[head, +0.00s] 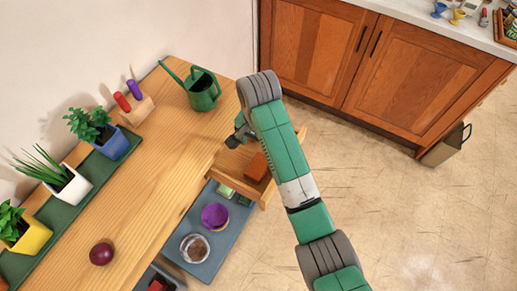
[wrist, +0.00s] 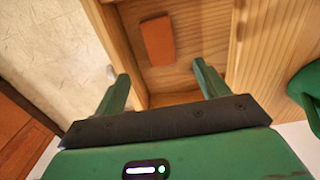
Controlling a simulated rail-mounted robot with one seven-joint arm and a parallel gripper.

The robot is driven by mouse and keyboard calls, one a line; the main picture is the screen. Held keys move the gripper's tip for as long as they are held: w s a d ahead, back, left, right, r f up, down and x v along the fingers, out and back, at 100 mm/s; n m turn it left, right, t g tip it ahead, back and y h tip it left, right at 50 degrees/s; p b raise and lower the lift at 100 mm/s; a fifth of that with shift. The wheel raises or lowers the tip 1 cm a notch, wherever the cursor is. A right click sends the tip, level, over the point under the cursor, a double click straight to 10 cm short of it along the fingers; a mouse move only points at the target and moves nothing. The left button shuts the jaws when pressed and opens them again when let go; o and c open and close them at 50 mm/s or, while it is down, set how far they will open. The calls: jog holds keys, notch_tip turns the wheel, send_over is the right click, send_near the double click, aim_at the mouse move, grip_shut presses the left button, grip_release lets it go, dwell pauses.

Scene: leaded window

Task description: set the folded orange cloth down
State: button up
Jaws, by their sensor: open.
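The folded orange cloth (head: 257,166) lies inside an open wooden drawer (head: 230,163) at the table's right edge. The cloth lies beyond the fingertips in that view. In the head view my gripper (head: 238,136) is over the table edge beside the drawer, and my arm hides part of the drawer.
A green watering can (head: 203,92) stands on the wooden table (head: 150,185) near the drawer. Potted plants line the left side, and a dark red round object (head: 101,254) lies in front. A grey lower shelf (head: 228,240) holds bowls. Open floor (head: 390,220) lies to the right.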

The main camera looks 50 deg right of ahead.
jog(key=shift+r, duration=0.55)
